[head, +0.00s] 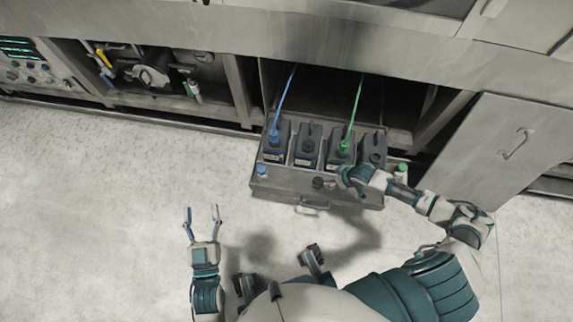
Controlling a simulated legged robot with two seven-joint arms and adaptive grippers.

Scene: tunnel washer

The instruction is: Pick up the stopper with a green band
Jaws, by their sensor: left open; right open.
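A small stopper with green on it (403,168) sits at the right end of the front ledge of the pulled-out metal drawer (290,190). It is too small to make out its band clearly. My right gripper (343,174) is open over the drawer's front ledge, to the left of the green stopper, with its fingers pointing left. My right forearm passes just in front of the stopper. My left gripper (201,210) is open and empty, above the floor to the left of the drawer, fingers pointing away from me.
A blue-marked stopper (262,170) and a dark one (319,183) are on the ledge. Several dark canisters stand in the drawer; one has a blue tube (284,100), another a green tube (355,112). An open cabinet door (492,150) stands right. Floor at left is clear.

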